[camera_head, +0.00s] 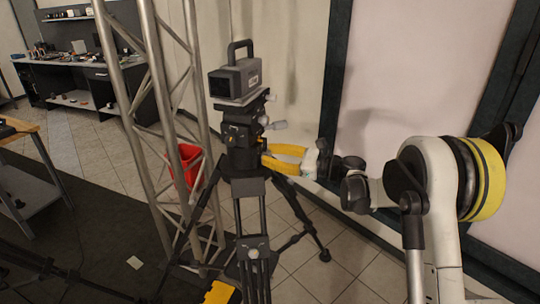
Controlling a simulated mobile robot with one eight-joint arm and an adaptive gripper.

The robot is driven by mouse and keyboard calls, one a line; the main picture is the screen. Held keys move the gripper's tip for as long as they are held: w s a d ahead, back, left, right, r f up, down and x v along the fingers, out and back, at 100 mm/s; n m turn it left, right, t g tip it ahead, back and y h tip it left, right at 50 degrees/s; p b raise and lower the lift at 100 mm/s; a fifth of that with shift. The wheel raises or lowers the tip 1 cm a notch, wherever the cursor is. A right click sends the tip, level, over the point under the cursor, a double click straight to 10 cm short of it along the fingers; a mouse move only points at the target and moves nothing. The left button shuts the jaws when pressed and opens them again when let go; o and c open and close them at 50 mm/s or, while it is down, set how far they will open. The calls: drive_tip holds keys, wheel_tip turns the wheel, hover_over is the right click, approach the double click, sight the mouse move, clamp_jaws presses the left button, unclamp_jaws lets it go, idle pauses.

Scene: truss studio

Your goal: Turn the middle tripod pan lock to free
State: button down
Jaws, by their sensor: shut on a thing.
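A black tripod (250,190) stands near the middle of the view, upright, with its legs spread. A grey camera (235,80) with a top handle sits on its head (238,130). My gripper (265,156), with yellow fingers, reaches in from the right to the lower right side of the head, below the camera. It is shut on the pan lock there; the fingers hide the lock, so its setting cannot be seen. A light grey lever (275,125) sticks out to the right of the head, above my fingers.
A metal truss (150,90) rises close behind and left of the tripod. A red bucket (184,165) stands by it. A dark workbench (85,80) is at the back left, a wooden-topped table (18,130) at the left edge. Tiled floor is open right of the tripod.

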drive_tip(key=n, duration=0.7)
drive_tip(key=shift+s+f, duration=0.1)
drive_tip(key=n, duration=0.4)
drive_tip(key=shift+a, duration=0.1)
drive_tip(key=shift+f+n, duration=0.1)
drive_tip(key=shift+n, duration=1.6)
drive_tip(key=c, duration=1.1)
unclamp_jaws()
drive_tip(key=shift+s, duration=0.1)
drive_tip(key=shift+f, duration=0.1)
